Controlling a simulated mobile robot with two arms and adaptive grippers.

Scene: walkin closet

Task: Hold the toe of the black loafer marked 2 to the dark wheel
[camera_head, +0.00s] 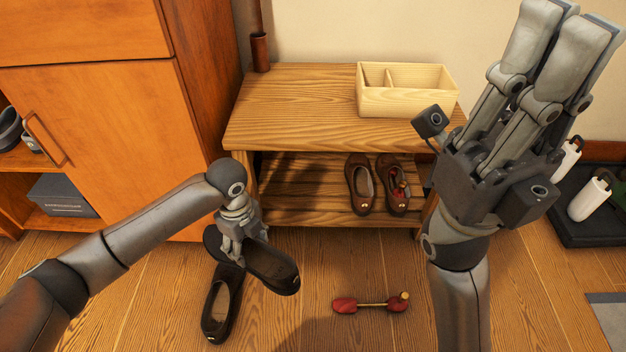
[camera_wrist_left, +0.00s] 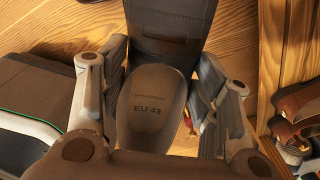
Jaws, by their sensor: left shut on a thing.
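My left gripper (camera_head: 240,243) is shut on a black loafer (camera_head: 273,268), holding it above the floor. In the left wrist view the loafer (camera_wrist_left: 150,118) sits between the fingers, with "EU 43" on its insole. A second black loafer (camera_head: 218,308) lies on the floor below and to the left. A dark shape behind the gripper is partly hidden, and I cannot tell what it is. The mark 2 is not legible on either loafer. I cannot make out a dark wheel. My right gripper (camera_head: 567,35) is raised at the right, empty; its finger spacing is unclear.
A wooden bench (camera_head: 290,105) holds a divided wooden box (camera_head: 410,103); brown shoes (camera_head: 360,185) stand on its lower shelf. A red shoe tree (camera_head: 370,304) lies on the floor. White cylinders (camera_head: 590,198) stand on a black tray at right. An orange cabinet (camera_head: 105,130) is left.

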